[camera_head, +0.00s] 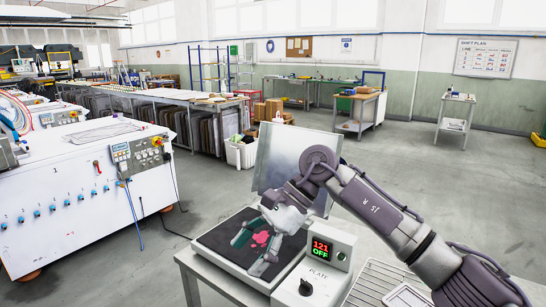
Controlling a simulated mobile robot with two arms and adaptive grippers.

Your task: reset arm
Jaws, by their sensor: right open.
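My right arm reaches in from the lower right, and its gripper (251,250) hangs open over the dark plate (215,238) of a benchtop press. On the plate lie a pink-red patch (261,238) and a teal patch, partly hidden by the fingers. I cannot tell whether the fingertips touch the plate, and nothing shows between them. The press's raised metal lid (285,155) stands behind my wrist. Its control box (315,262) reads "121 OFF". My left gripper is out of view.
A wire rack (372,283) is right of the control box, under my forearm. A white machine (75,195) with knobs stands at the left. A white bin (240,153) and cardboard boxes (268,109) are behind the press. Open grey floor lies at the right.

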